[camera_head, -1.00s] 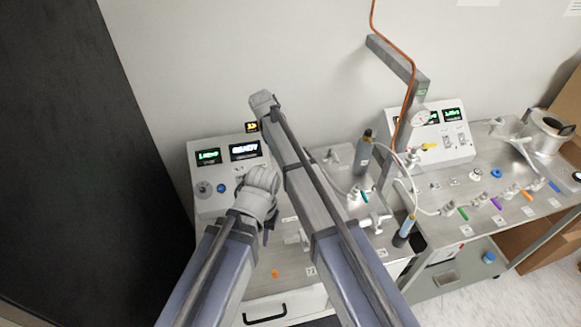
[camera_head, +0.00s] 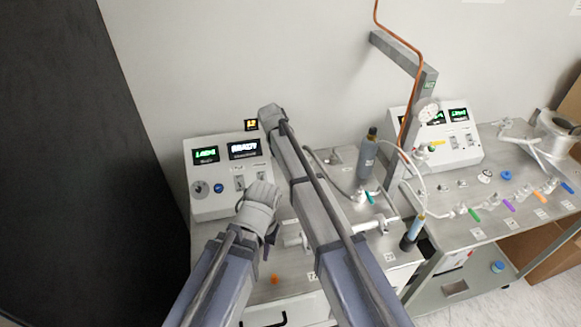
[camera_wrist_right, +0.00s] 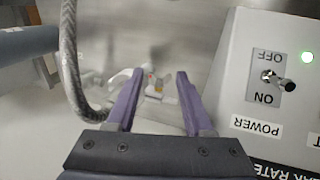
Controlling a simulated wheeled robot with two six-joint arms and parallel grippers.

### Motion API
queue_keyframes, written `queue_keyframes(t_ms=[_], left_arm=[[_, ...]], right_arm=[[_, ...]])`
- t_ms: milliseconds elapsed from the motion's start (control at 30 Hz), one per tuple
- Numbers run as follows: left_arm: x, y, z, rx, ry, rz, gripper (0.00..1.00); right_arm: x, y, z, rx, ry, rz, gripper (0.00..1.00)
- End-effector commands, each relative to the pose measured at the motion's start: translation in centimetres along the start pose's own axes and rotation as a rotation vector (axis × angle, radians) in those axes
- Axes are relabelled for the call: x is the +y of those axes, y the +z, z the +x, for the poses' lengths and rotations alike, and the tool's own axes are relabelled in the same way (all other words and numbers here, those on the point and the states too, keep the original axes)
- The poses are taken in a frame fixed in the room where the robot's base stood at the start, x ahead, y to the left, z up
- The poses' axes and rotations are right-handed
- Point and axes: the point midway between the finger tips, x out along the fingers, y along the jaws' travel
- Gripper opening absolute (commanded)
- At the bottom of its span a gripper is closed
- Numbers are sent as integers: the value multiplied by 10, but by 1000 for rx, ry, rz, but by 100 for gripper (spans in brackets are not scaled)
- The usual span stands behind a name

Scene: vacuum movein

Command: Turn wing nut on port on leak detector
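The leak detector (camera_head: 205,180) stands at the left in the head view, with two lit displays on its sloped panel. A metal port fitting (camera_head: 294,241) sticks up from its steel top, partly hidden by my arms. In the right wrist view, the two purple fingers of my right gripper (camera_wrist_right: 160,75) are spread apart. A small pale fitting (camera_wrist_right: 153,88) shows blurred between them; I cannot make out the wing nut's wings. My left gripper (camera_head: 270,240) is a small dark shape below its wrist, over the steel top; its fingers are too hidden to read.
A power switch (camera_wrist_right: 276,80) on the panel is right of my right gripper, and a braided hose (camera_wrist_right: 70,60) is left. A grey cylinder (camera_head: 367,155) and tubing stand right of my arms. A second bench (camera_head: 450,225) with coloured valve handles is further right.

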Motion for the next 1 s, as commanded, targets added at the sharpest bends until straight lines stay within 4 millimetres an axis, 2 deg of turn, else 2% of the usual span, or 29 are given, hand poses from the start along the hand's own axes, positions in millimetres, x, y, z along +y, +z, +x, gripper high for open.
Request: queue_keyframes(t_ms=[67, 433, 767, 1000], left_arm=[[0, 0, 0, 0, 0, 0, 27], [0, 0, 0, 0, 0, 0, 27], [0, 0, -2, 0, 0, 0, 27], [-1, 0, -9, 0, 0, 0, 27]], right_arm=[[0, 0, 0, 0, 0, 0, 42], [0, 0, 0, 0, 0, 0, 0], [1, 0, 0, -1, -24, 1, 0], [6, 1, 0, -3, -154, 3, 0]])
